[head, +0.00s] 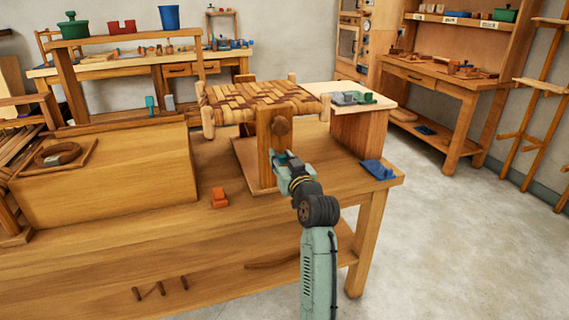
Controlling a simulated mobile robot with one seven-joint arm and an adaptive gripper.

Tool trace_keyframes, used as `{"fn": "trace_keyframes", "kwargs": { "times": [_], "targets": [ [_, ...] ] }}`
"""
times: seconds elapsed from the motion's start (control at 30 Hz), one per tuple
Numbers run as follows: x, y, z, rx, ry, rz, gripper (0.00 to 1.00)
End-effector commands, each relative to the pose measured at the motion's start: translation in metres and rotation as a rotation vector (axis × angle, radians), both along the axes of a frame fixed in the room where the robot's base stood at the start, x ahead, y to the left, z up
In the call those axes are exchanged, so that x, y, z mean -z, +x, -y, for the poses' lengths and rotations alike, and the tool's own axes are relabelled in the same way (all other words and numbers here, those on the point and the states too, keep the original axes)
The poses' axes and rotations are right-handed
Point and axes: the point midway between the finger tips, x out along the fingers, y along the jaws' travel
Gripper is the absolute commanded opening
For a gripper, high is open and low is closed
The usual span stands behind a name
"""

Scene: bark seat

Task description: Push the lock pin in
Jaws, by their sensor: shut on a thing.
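A stool with a woven bark seat (262,94) is held on a wooden stand (264,150) on the workbench. A round wooden knob (282,128) is on the near side of the stand's post. My gripper (284,156) is against the front of the post, just below the knob. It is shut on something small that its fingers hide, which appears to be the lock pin. How deep the pin sits in the post cannot be seen.
An orange block (219,197) lies on the bench to the left, and a blue item (378,170) near its right edge. A wooden chest (105,175) fills the bench's left. A small side surface (340,90) holds grey and green blocks.

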Motion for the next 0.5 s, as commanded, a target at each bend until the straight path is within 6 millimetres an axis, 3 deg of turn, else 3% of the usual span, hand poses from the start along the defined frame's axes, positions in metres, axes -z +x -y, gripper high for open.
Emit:
{"fn": "trace_keyframes", "kwargs": {
  "times": [0.27,0.3,0.5],
  "targets": [
    [-0.0006,0.0066,-0.0019,0.002,-0.001,0.003,0.00],
    [-0.0006,0.0066,-0.0020,0.002,-0.001,0.003,0.28],
    [-0.0005,0.0063,-0.0019,0.001,-0.002,0.002,0.41]
  ]
}}
